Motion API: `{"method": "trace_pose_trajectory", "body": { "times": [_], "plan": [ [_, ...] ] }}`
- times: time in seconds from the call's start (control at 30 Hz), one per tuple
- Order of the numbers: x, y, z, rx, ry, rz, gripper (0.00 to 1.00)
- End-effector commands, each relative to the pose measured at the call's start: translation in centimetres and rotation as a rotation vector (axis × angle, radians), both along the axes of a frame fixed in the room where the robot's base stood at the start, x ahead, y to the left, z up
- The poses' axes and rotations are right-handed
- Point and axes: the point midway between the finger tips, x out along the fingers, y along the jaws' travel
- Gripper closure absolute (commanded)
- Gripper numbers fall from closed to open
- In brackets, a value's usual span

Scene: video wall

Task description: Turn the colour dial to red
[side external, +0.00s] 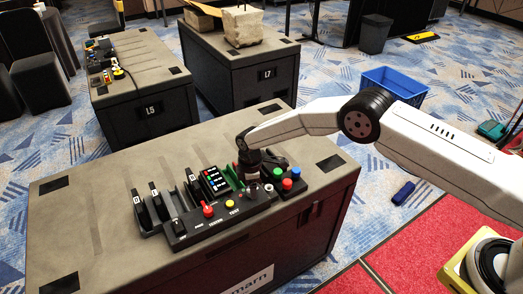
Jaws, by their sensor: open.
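A black control panel (218,224) lies on top of the near dark case. It carries a red knob (208,211), a yellow button (229,204) and a few smaller controls. Behind the red knob stands a small black board (214,182) with coloured marks. Which control is the colour dial, and where it points, is too small to tell. My gripper (251,181) points down at the right end of the panel, beside a small grey knob (268,187). My gripper is open. Its fingers are small and partly blurred, and they hide what lies directly below and behind them.
A box with green, red and blue buttons (288,184) sits just right of my gripper. Black upright levers (140,212) stand at the panel's left. The near case's top (90,215) is clear at left. A blue crate (393,84) is on the floor behind.

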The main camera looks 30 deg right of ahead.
Motion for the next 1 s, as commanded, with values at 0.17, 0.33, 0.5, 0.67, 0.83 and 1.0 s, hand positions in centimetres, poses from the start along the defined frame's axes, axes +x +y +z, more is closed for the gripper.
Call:
{"method": "trace_pose_trajectory", "body": {
  "times": [0.17, 0.33, 0.5, 0.67, 0.83, 1.0],
  "plan": [
    [0.0, 0.0, 2.0, 0.001, -0.001, 0.000, 0.19],
    [0.0, 0.0, 4.1, 0.001, -0.003, 0.000, 0.19],
    [0.0, 0.0, 5.7, 0.000, 0.000, 0.000, 0.19],
    [0.0, 0.0, 6.4, 0.001, -0.001, 0.000, 0.19],
    [0.0, 0.0, 6.5, 0.000, 0.000, 0.000, 0.19],
    [0.0, 0.0, 6.5, 0.000, 0.000, 0.000, 0.19]
  ]
}}
